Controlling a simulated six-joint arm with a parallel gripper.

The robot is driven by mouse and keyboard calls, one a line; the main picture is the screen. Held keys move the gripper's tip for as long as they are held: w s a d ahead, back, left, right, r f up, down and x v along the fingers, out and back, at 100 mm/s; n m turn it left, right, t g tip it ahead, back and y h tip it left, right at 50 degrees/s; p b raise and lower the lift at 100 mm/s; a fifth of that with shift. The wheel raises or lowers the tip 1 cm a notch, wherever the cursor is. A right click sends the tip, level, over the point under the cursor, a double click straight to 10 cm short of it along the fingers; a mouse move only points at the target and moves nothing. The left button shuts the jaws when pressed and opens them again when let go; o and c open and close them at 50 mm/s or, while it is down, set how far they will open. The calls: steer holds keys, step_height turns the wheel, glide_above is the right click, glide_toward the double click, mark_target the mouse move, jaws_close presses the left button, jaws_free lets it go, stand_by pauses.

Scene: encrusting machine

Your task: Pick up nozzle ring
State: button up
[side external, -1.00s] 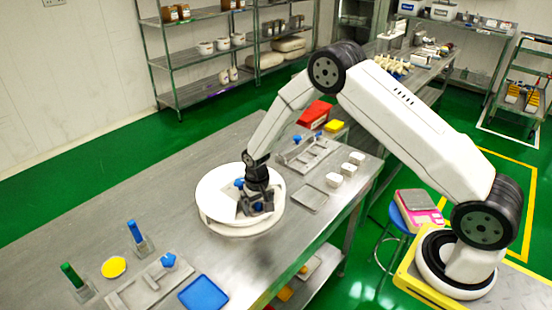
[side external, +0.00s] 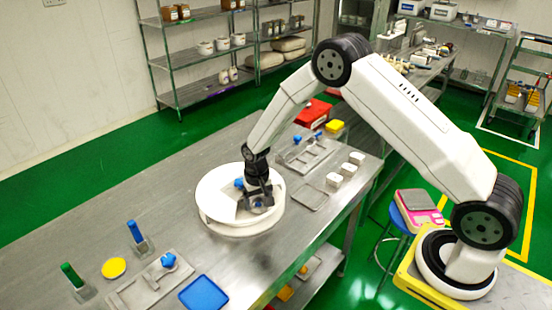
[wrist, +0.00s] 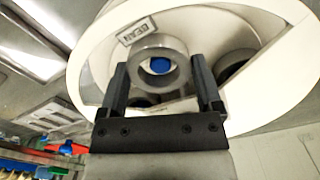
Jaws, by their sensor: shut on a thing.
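The nozzle ring is a grey ring (wrist: 160,88) with a blue round part showing in its middle. My gripper (wrist: 160,72) has one finger on each side of it and is shut on it. In the side external view my gripper (side external: 257,199) is low over the round white machine part (side external: 216,217), and the ring is mostly hidden there by the fingers. The white round housing also shows in the wrist view (wrist: 281,98), with the ring inside its rim. I cannot tell whether the ring is clear of its seat.
A blue knob (side external: 239,183) sits close to my gripper's left. A metal fixture (side external: 310,155) and several small white blocks stand to the right. A blue tray (side external: 203,292), yellow disc (side external: 114,268) and another fixture (side external: 150,286) lie at the front left. The table's middle left is clear.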

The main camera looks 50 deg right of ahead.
step_height(320, 180, up, 8)
steer(key=shift+r, duration=0.1)
stand_by(0.4)
stand_by(0.5)
steer(key=s+a+r+n, duration=0.1)
steer(key=s+r+n, duration=0.3)
steer(key=s, duration=0.5)
steer(key=shift+s+r, duration=0.3)
steer(key=shift+r, duration=0.6)
steer(key=s+a+r+m+t+h, duration=0.2)
steer(key=s+a+r+m+t, duration=0.1)
steer(key=a+r, duration=0.4)
steer(key=s+a+r+m+t+h, duration=0.2)
steer(key=a+r+m, duration=0.3)
steer(key=r, duration=0.8)
steer(key=s+a+r+m+t+h, duration=0.3)
steer(key=a+r+m, duration=0.1)
steer(key=a+r, duration=0.6)
steer(key=shift+s+r+t+h, duration=0.2)
steer(key=shift+s+t+h, duration=0.1)
steer(key=shift+s+t, duration=0.1)
